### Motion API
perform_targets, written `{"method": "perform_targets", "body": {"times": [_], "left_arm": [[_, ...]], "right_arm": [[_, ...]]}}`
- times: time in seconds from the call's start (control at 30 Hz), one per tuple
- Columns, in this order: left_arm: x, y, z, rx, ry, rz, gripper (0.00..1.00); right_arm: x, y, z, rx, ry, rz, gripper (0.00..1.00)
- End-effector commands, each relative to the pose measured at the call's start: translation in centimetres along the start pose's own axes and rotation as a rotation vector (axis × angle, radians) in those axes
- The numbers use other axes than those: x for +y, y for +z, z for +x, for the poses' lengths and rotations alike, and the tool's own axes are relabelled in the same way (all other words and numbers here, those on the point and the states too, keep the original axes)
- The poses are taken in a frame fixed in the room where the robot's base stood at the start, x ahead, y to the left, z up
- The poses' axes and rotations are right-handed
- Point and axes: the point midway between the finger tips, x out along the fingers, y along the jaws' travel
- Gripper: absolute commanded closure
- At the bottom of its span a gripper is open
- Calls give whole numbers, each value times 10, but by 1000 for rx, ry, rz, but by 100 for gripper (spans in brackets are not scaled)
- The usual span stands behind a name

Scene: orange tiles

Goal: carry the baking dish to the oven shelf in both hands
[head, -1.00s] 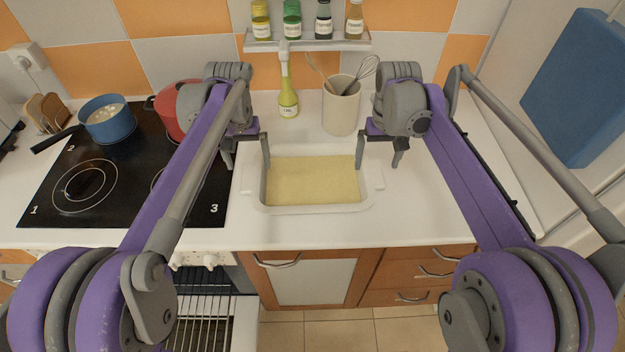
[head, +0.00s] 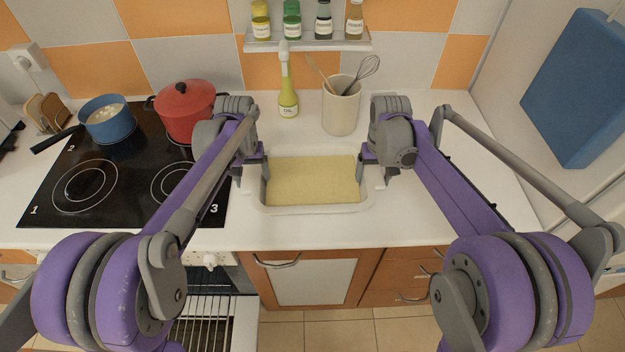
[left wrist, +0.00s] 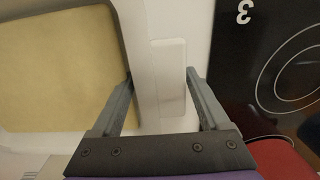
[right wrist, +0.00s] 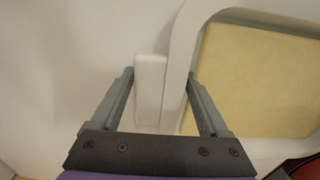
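The white baking dish (head: 312,208), filled with something pale yellow, sits on the worktop between my grippers. My left gripper (head: 251,172) is at its left end. In the left wrist view, the open fingers (left wrist: 165,100) stand on either side of the dish's left handle (left wrist: 171,70), with gaps. My right gripper (head: 378,172) is at the right end. In the right wrist view, its open fingers (right wrist: 160,103) straddle the right handle (right wrist: 150,85), also with gaps. The oven shelf (head: 203,322) is a wire rack low at the front left, partly hidden by my left arm.
The black hob (head: 130,190) left of the dish carries a blue pan (head: 106,122) and a red pot (head: 186,112). Behind the dish stand an oil bottle (head: 287,98) and a utensil crock (head: 340,108). The worktop right of my right gripper is clear.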

Motion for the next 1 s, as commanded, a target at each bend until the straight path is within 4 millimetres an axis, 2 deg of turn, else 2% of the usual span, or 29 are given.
{"method": "perform_targets", "body": {"times": [0.03, 0.07, 0.4, 0.83, 1.0], "left_arm": [[0, 0, 0, 0, 0, 0, 32], [0, 0, 0, 0, 0, 0, 38], [-2, 0, 0, 0, -4, -1, 99], [-4, 0, -2, 0, -7, -3, 100], [-4, -3, -12, 6, -7, -4, 100]], "right_arm": [[0, 0, 0, 0, 0, 0, 32], [0, 0, 0, 0, 0, 0, 38], [2, 0, 0, 0, 4, 2, 99], [4, 0, -2, 1, 7, 4, 100], [4, -3, -12, 6, 7, 5, 100]]}}
